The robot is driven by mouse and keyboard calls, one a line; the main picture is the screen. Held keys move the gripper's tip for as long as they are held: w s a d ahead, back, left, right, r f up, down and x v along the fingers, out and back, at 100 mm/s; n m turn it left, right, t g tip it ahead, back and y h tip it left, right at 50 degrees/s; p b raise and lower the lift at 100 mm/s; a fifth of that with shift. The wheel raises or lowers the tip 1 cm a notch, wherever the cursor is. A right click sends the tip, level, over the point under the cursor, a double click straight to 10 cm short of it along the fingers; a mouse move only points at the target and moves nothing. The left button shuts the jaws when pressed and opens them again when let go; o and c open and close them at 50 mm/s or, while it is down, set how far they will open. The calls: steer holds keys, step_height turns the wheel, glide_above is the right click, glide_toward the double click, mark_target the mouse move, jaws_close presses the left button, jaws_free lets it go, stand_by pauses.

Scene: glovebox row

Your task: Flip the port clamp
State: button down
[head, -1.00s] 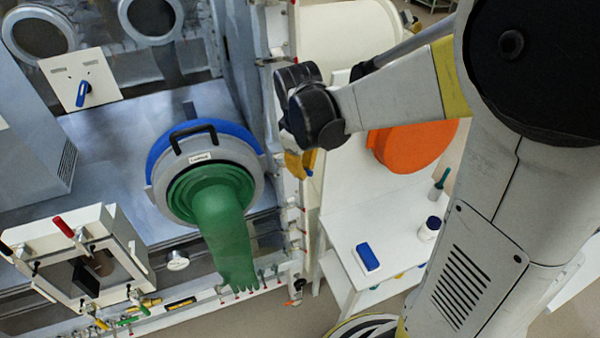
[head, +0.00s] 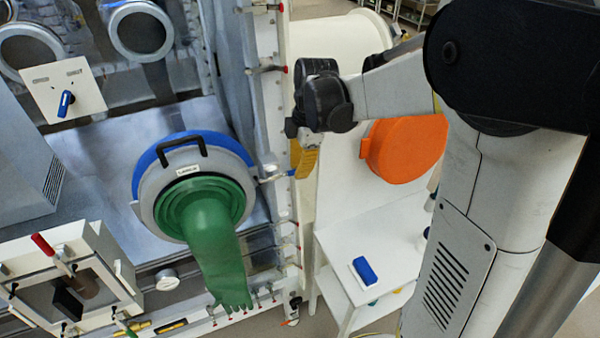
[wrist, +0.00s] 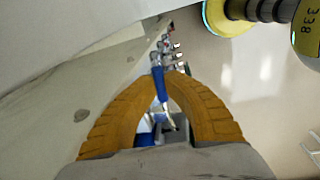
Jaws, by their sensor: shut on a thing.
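My gripper (head: 305,172) has orange-yellow fingers and is at the right edge of the glovebox front, right of the blue-ringed port (head: 146,158) with its green glove. In the wrist view, my gripper (wrist: 168,74) has its fingers arched around a blue lever handle (wrist: 160,86), which I take to be the port clamp. The handle passes between the fingertips, and the fingers are shut on it. More blue and white parts show below it between the fingers. The clamp's base and exact angle are largely hidden by the fingers.
A white table (head: 390,260) with a blue box (head: 364,270) stands at the lower right. An orange round cover (head: 405,148) is behind my arm. An open-framed box with a red handle (head: 43,244) juts out at the lower left.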

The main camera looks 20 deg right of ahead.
steer(key=shift+w+n, duration=0.2)
steer(key=shift+n, duration=0.3)
steer(key=c, duration=1.4)
jaws_free()
steer(key=shift+w, duration=0.1)
steer(key=shift+c, duration=0.2)
step_height(320, 180, up, 12)
steer(key=d, duration=0.1)
steer(key=shift+s+d, duration=0.2)
steer(key=shift+s, duration=0.25)
steer(key=shift+f, duration=0.2)
